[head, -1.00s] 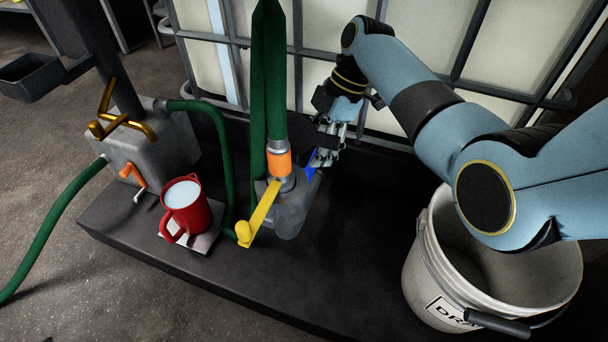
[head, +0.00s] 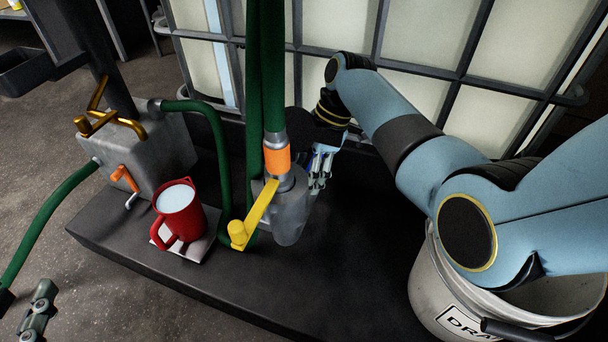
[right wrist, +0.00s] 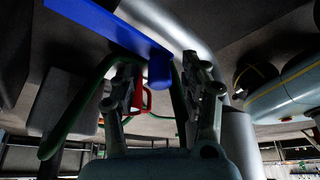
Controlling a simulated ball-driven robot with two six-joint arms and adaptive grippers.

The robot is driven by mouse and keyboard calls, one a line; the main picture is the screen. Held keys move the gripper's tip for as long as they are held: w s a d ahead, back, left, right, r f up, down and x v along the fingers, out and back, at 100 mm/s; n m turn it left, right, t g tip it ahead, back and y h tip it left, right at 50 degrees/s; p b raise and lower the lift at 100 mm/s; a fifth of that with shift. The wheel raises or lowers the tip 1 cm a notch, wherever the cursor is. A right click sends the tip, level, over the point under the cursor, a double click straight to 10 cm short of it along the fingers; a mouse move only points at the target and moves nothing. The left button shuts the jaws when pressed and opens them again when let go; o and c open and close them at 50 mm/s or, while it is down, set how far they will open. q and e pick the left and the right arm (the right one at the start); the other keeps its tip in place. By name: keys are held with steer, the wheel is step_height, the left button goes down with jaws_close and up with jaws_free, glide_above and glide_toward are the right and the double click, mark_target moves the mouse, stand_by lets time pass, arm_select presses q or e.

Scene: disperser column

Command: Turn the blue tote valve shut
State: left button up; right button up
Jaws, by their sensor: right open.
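The blue valve handle (right wrist: 110,24) shows in the right wrist view as a long flat lever with a bent-down end. That end appears in the gap between the fingertips of my right gripper (right wrist: 160,84), which is open; I cannot tell whether they touch. In the head view my right gripper (head: 320,172) is behind and right of the grey valve body (head: 290,212), and the handle is mostly hidden there. The pale tote (head: 340,72) stands behind in its cage. Part of my left gripper (head: 38,310) shows at the lower left; its jaw opening is unclear.
A yellow lever (head: 256,216) and orange-collared green hose (head: 275,90) stand just left of my right gripper. A red jug (head: 180,212) sits on a pale plate (head: 197,246). A white drain bucket (head: 432,275) stands under my right arm. The black platform's front middle is clear.

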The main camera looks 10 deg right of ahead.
stand_by(0.3)
jaws_close()
stand_by(0.3)
